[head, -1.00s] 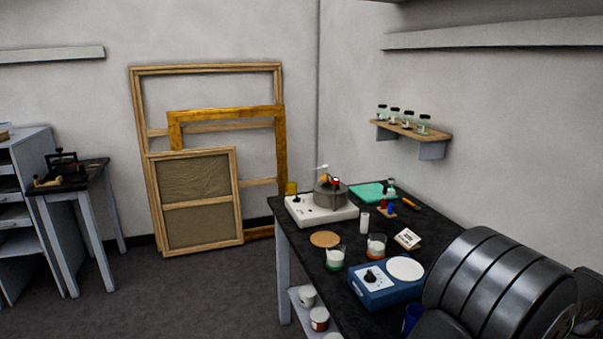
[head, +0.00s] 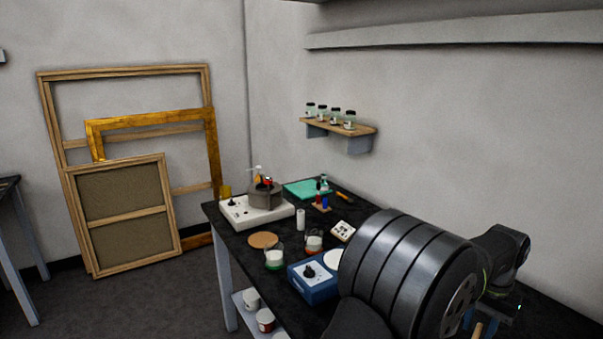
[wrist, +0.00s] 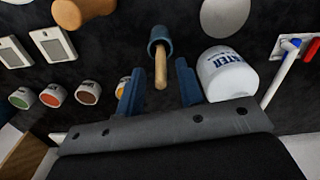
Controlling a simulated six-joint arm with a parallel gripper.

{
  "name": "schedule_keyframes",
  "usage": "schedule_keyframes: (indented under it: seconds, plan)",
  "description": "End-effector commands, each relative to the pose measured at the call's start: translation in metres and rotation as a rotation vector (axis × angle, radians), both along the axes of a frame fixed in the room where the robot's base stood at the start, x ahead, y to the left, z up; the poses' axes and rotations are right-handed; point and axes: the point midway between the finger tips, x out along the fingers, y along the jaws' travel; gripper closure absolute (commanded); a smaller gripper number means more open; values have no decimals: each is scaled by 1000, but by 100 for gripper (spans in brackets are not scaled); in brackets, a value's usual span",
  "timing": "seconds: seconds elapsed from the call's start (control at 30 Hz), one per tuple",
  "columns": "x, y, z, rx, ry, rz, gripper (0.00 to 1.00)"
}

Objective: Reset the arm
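My gripper (wrist: 160,67) shows in the wrist view with its two blue fingers spread apart. A tool with a wooden handle and a dark blue end (wrist: 158,45) appears between and beyond the fingertips, with a visible gap on each side. My arm fills the lower right of the head view, over the dark workbench (head: 235,240). The gripper itself is not clear in the head view.
In the wrist view, a white labelled tub (wrist: 226,75) stands close beside the right finger. Several small colour pots (wrist: 53,95) lie to the left. In the head view, a blue device (head: 314,280) and glass beakers (head: 274,258) stand left of my arm.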

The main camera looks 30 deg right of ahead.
Motion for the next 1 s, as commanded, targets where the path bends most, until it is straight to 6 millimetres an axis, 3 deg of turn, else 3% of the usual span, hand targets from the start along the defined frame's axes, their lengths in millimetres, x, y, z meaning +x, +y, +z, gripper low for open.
schedule_keyframes:
  seconds: [0.17,0.67,1.0]
  plan:
    - [0,1,-38,3,0,0,66]
    - [0,-1,64,-5,-1,0,66]
    - [63,26,60,-8,-1,149,66]
